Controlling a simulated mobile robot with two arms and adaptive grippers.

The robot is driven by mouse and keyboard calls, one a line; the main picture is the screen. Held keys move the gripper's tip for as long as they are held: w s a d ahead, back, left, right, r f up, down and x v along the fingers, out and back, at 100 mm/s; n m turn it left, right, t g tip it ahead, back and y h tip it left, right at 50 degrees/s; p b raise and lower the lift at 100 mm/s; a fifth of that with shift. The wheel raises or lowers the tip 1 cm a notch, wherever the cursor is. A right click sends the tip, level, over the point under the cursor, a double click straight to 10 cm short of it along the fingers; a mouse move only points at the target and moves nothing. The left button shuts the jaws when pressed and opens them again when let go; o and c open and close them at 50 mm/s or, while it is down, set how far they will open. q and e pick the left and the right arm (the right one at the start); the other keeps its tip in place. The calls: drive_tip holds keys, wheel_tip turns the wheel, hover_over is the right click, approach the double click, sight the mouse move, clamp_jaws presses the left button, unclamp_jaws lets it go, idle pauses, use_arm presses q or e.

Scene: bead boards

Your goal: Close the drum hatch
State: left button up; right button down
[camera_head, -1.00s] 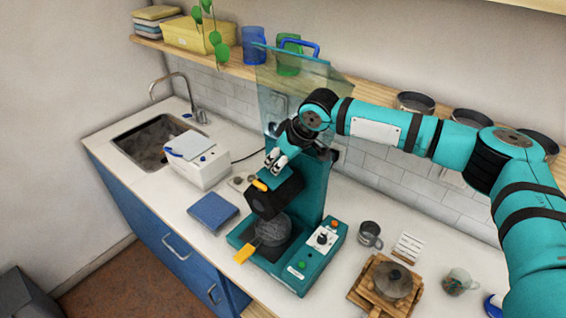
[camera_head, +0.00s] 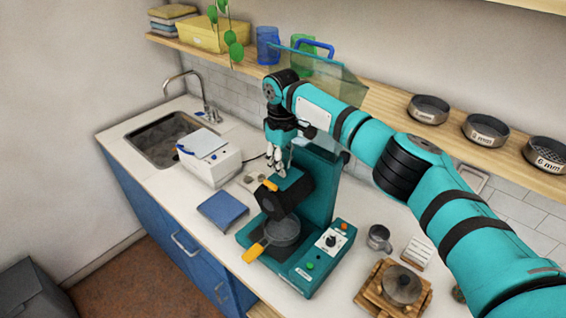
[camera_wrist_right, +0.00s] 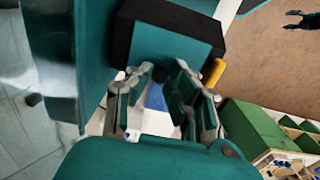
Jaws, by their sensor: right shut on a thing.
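The machine (camera_head: 322,262) has a teal base and column, with a black drum block (camera_head: 291,197) on it. A teal plate with a black border, which looks like the drum hatch (camera_wrist_right: 170,52), shows in the right wrist view; a yellow tab (camera_head: 270,185) is beside it. My right gripper (camera_head: 275,166) points down at the drum block's upper left. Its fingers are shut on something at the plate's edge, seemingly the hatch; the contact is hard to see. Below is a grey round pan (camera_head: 284,233) with a yellow handle. My left gripper (camera_wrist_right: 300,20) shows small, its prongs apart.
A clear panel (camera_head: 340,80) with a blue handle is behind my right arm. A white box (camera_head: 210,160) and blue mat (camera_head: 222,209) are at left. A mug (camera_head: 379,238) and wooden stand (camera_head: 372,292) are at right. Sieves (camera_head: 485,129) line the shelf.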

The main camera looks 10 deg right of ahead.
idle(0.4)
drive_tip(key=c, duration=1.2)
unclamp_jaws()
drive_tip(key=shift+c, duration=0.2)
drive_tip(key=shift+r, duration=0.1)
wheel_tip(320, 180, up, 12)
drive_tip(key=shift+a+f, duration=0.1)
drive_tip(key=shift+f, duration=0.1)
